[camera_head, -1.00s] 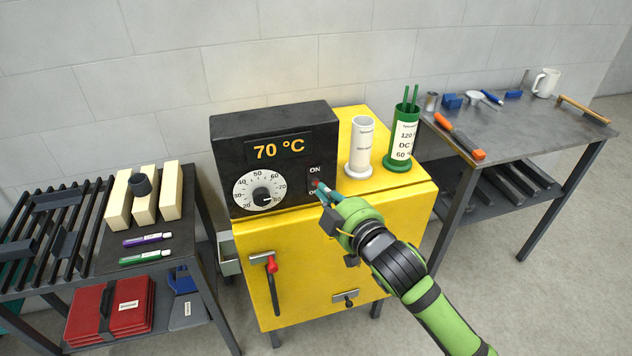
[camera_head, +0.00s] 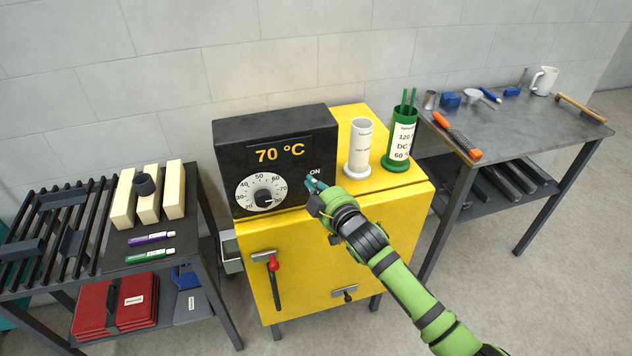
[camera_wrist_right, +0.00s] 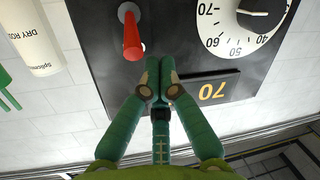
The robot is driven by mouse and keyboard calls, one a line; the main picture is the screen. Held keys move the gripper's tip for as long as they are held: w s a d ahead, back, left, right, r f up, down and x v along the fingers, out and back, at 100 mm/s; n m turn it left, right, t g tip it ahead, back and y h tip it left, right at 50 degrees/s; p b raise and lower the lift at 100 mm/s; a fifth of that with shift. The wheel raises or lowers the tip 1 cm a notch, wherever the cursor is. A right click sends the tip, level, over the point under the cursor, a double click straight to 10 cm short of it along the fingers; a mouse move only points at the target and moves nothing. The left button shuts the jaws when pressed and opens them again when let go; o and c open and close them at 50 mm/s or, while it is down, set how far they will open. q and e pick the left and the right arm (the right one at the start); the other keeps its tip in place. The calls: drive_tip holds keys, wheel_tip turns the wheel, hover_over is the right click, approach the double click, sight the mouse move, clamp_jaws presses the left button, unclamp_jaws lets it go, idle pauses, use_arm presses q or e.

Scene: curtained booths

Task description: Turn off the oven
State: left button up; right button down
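The oven is a yellow cabinet (camera_head: 330,240) with a black control box (camera_head: 230,155) on top. Its display (camera_head: 280,153) reads 70 °C, and a white dial (camera_head: 262,190) sits below it. In the right wrist view, which is upside down, the switch's red lever (camera_wrist_right: 132,35) stands out from the black panel, its end towards my fingertips. My right gripper (camera_wrist_right: 160,75) is shut and empty, with its fingertips close beside the lever. I cannot tell whether they touch. In the head view my right gripper (camera_head: 315,186) hides the lever and leaves the ON label visible. My left gripper is out of view.
A white cylinder (camera_head: 359,150) and a green rod holder (camera_head: 402,145) stand on the oven top, right of the box. A red-handled latch (camera_head: 273,265) is on the oven door. A rack table (camera_head: 110,250) stands left, a metal workbench (camera_head: 520,130) right.

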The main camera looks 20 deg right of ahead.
drive_tip(key=shift+s+d+f, duration=0.15)
drive_tip(key=shift+d+f, duration=0.1)
drive_tip(key=shift+f, duration=0.05)
